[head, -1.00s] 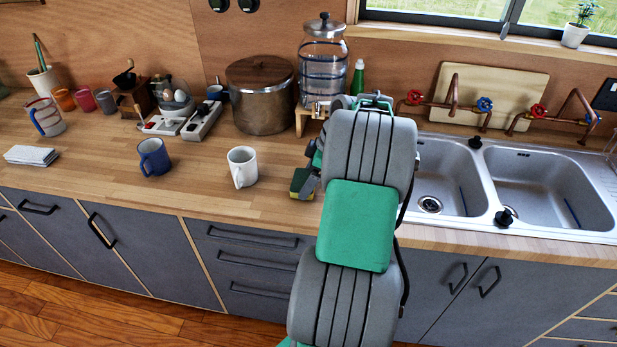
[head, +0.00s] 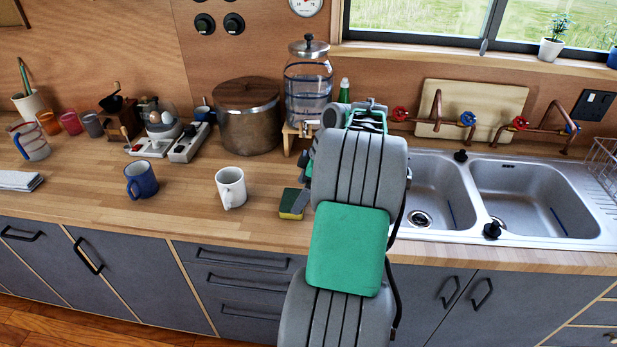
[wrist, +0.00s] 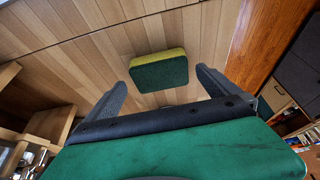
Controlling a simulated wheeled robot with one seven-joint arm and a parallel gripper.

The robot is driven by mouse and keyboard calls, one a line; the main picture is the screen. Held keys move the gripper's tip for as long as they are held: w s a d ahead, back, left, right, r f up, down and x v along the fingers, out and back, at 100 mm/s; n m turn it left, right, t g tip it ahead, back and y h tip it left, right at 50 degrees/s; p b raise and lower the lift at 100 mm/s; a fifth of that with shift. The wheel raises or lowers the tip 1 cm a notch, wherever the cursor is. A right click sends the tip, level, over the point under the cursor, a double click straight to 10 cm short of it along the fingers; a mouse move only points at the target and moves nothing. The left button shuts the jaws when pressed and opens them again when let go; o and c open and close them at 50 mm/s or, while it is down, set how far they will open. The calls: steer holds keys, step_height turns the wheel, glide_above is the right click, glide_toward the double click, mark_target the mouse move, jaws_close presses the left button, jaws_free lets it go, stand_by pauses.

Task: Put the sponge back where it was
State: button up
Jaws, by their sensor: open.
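The sponge (head: 291,204), yellow with a dark green side, lies on the wooden counter near its front edge, right of the white mug. In the wrist view the sponge (wrist: 160,72) shows just beyond and between the two fingertips, with bare wood on both sides. My gripper (wrist: 160,80) is open and empty, its fingers spread wider than the sponge. In the head view my arm hides most of the gripper, just above and right of the sponge.
A white mug (head: 230,187) and a blue mug (head: 141,180) stand left of the sponge. A large pot (head: 248,130) and a glass dispenser (head: 308,92) stand behind. The double sink (head: 535,195) is to the right. Counter between sponge and white mug is clear.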

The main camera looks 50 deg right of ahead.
steer(key=p+v, duration=0.2)
steer(key=v, duration=0.7)
steer(key=w+a+r+m, duration=0.1)
steer(key=w+a+m, duration=0.15)
steer(key=a, duration=0.85)
steer(key=w+a+r+m, duration=0.1)
steer(key=w+a+r, duration=0.15)
steer(key=a, duration=0.75)
steer(key=s+a+f+m+h, duration=0.1)
steer(key=s+a+f+m, duration=0.1)
steer(key=s+a, duration=0.3)
steer(key=s+a+f+m+h, duration=0.1)
steer(key=s+a+f+m, duration=0.1)
steer(key=s+a, duration=0.4)
steer(key=a+f, duration=0.1)
steer(key=a, duration=0.1)
steer(key=shift+a+f+h, duration=0.3)
steer(key=shift+a+h, duration=0.05)
steer(key=shift+h, duration=0.05)
